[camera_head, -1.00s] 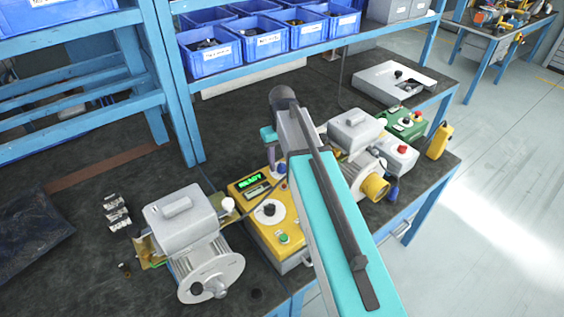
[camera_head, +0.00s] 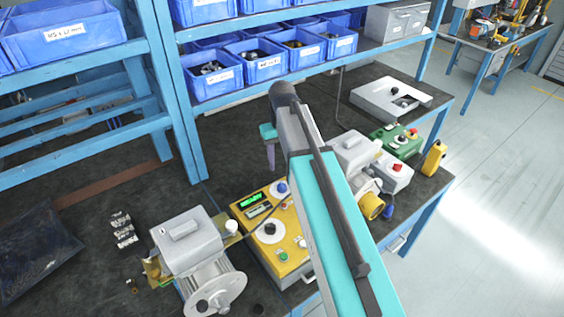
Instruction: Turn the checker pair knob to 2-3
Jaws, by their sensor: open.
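The checker is a yellow box (camera_head: 254,246) in the middle of the bench, with a lit green display (camera_head: 250,199) whose text I cannot read surely. A black knob (camera_head: 269,229) sits on a white round dial on its top; its pointer and markings are too small to read. A blue knob (camera_head: 282,188) and a green button (camera_head: 283,256) are also on it. My gripper (camera_head: 270,150) shows only partly, as a teal piece and a finger beyond the checker's far edge in the picture. It appears empty and apart from the knobs. My arm hides the checker's right side.
A grey motor unit with a ribbed drum (camera_head: 212,285) stands left of the checker. Another grey unit (camera_head: 352,150) with a yellow end stands right, beside a green box (camera_head: 396,140) and a yellow handheld (camera_head: 433,158). Blue bins (camera_head: 213,75) sit on the shelf above.

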